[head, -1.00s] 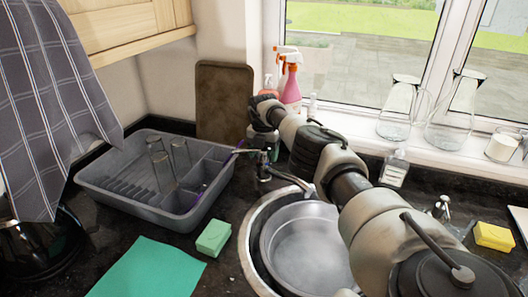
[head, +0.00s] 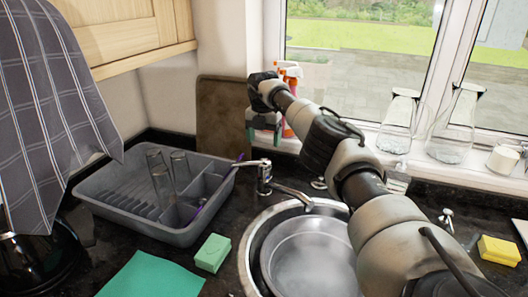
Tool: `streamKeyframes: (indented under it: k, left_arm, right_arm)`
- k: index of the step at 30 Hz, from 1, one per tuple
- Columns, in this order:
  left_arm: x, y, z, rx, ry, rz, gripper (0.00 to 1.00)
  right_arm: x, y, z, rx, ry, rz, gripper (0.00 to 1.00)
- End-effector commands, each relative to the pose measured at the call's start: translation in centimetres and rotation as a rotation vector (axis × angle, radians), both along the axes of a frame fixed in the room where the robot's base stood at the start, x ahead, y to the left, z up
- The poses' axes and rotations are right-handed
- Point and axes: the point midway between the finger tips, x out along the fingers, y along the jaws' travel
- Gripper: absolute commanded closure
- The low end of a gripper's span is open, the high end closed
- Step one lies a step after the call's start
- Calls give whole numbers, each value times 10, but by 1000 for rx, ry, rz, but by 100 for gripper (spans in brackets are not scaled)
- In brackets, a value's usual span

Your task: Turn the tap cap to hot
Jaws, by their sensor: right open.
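The chrome tap (head: 264,180) stands upright behind the round sink, with its spout pointing right over the basin. Its cap (head: 263,164) carries a lever that points left toward the dish rack. My right gripper (head: 263,132) is open and empty, above and behind the tap cap, with a visible gap between them. The right arm comes in from the lower right and crosses in front of the window sill. Details of the fingers are dark and small. My left gripper is out of view.
A grey dish rack (head: 92,192) with several glasses stands left of the tap. A metal pan (head: 310,255) sits in the sink. Spray bottles (head: 291,72) stand behind the gripper, partly hidden. A green sponge (head: 213,253) and teal cloth (head: 150,277) lie in front. Glass jugs (head: 455,135) line the sill.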

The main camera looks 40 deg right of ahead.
Motion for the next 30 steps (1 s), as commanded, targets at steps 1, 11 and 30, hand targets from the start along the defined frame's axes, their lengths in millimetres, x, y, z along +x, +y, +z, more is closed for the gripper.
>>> streamKeyframes:
  k: [1, 11, 30]
  left_arm:
    - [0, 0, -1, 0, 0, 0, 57]
    - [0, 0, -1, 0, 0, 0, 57]
    - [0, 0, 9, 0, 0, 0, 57]
  right_arm:
    - [0, 0, 3, -1, 0, 0, 23]
    - [0, 0, 6, 0, 1, 0, 28]
    - [-37, 61, 25, -60, -159, 632, 100]
